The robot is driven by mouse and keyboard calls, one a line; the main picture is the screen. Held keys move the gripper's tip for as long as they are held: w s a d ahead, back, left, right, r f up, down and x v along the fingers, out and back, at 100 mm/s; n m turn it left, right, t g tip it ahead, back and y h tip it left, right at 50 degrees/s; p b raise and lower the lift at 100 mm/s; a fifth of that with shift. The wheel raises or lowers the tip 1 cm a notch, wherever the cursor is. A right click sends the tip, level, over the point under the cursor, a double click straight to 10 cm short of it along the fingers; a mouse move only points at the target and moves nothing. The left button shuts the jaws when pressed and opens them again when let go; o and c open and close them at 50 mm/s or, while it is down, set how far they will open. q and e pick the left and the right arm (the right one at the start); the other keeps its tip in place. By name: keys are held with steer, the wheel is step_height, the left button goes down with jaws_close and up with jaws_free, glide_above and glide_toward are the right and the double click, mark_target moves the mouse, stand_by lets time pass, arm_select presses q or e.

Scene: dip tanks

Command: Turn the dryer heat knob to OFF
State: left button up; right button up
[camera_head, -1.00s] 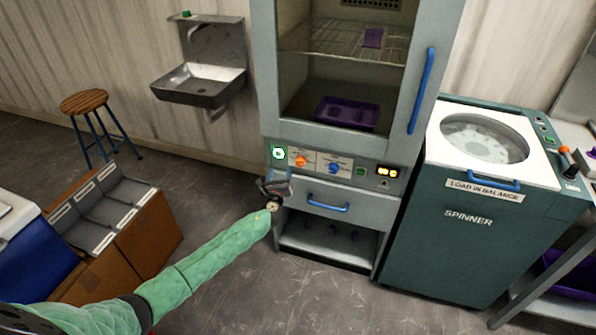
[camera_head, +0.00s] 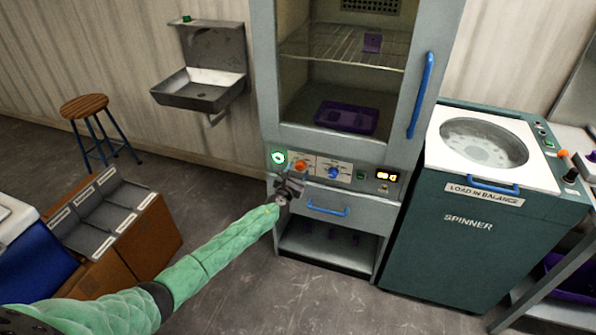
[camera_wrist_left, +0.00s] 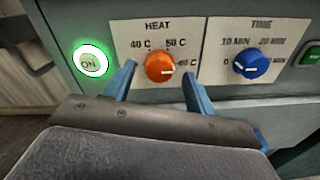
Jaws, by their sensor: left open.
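The orange heat knob (camera_wrist_left: 159,67) is on the dryer's front panel under a HEAT label with 40 C, 50 C and 60 C marks. Its white pointer line points right, toward the 60 C mark. In the head view the knob (camera_head: 300,166) shows just above my left gripper (camera_head: 291,180). In the left wrist view my left gripper (camera_wrist_left: 160,85) is open, with one blue finger on each side of the knob; I cannot tell whether they touch it. The dryer (camera_head: 262,100) stands against the wall. My right gripper is not in view.
A blue time knob (camera_wrist_left: 252,64) is to the right of the heat knob. A lit green ON button (camera_wrist_left: 91,61) is to its left. Below the panel is a drawer with a blue handle (camera_head: 327,209). The spinner (camera_head: 480,230) stands to the right, and a sink (camera_head: 200,88) hangs to the left.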

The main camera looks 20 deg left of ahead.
arm_select(q)
steer(key=shift+w, duration=0.8)
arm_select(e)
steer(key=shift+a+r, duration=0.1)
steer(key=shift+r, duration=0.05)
arm_select(q)
steer(key=c, duration=1)
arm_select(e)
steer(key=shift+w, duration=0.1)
arm_select(q)
steer(key=shift+o, duration=0.2)
steer(key=shift+f, duration=0.1)
